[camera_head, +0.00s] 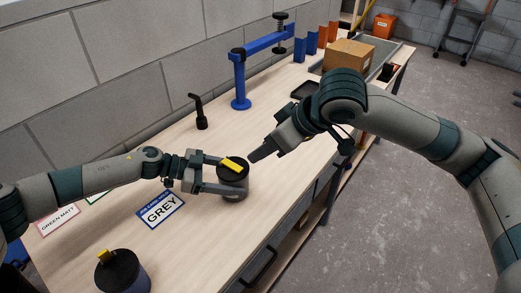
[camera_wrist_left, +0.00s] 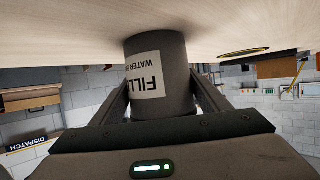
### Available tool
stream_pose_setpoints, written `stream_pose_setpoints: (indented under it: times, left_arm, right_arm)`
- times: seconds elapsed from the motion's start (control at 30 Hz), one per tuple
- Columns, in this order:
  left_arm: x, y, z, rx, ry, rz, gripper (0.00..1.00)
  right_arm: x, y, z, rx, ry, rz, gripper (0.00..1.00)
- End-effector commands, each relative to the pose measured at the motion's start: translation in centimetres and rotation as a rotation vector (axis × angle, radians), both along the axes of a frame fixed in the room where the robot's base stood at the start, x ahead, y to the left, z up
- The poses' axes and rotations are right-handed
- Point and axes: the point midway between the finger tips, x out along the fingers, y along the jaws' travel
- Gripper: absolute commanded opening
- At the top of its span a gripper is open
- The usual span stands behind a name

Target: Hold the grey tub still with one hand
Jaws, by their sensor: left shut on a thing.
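The grey tub (camera_head: 234,194) stands upright on the bench, with a dark lid and a yellow piece (camera_head: 233,163) on top. My left gripper (camera_head: 226,176) is shut on it, one finger on each side. The left wrist view shows the tub (camera_wrist_left: 176,72) upside down between the fingers, with a white label (camera_wrist_left: 145,75) reading "FILL" and "WATER", partly cut off. My right gripper (camera_head: 262,152) hangs close to the tub's upper right, seemingly apart from it. Its fingers are seen edge-on, so their opening is unclear.
A second tub (camera_head: 128,280) with a yellow piece on its lid stands at the front. A "GREY" card (camera_head: 160,210) lies beside the held tub. A blue stand (camera_head: 240,82), a black lever-like tool (camera_head: 200,112) and a cardboard box (camera_head: 348,56) stand farther back.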

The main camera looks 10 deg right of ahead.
Motion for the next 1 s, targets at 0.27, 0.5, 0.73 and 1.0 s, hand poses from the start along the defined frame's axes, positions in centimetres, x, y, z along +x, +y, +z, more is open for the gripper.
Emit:
stream_pose_setpoints:
  times: [0.27,0.5,0.73,1.0]
  left_arm:
    - [0.0,0.0,0.1,-0.001,0.0,0.001,0.32]
    - [0.0,0.0,0.1,-0.001,0.0,0.0,0.91]
    - [0.0,0.0,0.0,0.0,0.0,0.0,0.91]
    - [0.0,1.5,0.6,0.0,0.0,0.001,0.91]
  right_arm:
    - [0.0,0.0,0.1,-0.001,-0.001,-0.001,0.36]
    - [0.0,0.0,0.0,-0.001,-0.001,-0.001,0.36]
    - [0.0,0.0,0.0,-0.001,-0.001,-0.001,0.36]
    - [0.0,0.0,0.0,-0.001,-0.001,-0.001,0.36]
